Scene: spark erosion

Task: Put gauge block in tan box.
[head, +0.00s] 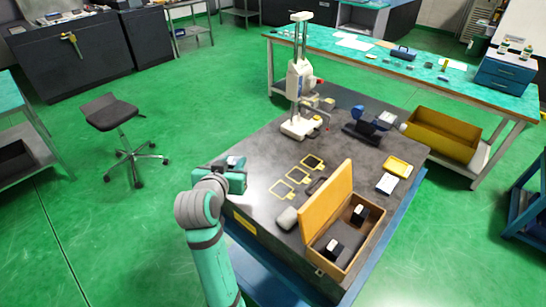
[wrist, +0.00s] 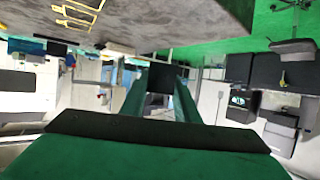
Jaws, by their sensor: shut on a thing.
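The tan box (head: 328,208) stands with its lid open at the near right of the dark table in the head view. Two dark blocks with white tops (head: 332,247) (head: 358,212) sit inside it. My gripper (head: 237,163) is at the table's left edge, left of the box and apart from it. In the wrist view, my gripper (wrist: 160,88) is shut on a dark, square-ended block, the gauge block (wrist: 160,76), between its green fingers. The fingers point roughly level, and most of the block's sides are hidden.
On the dark table (head: 262,180) are yellow outlined frames (head: 297,175), a grey rounded object (head: 287,218), a height stand (head: 298,85), a blue-and-black device (head: 368,125) and a yellow tray (head: 398,166). The box's raised lid stands on its left side, facing my gripper.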

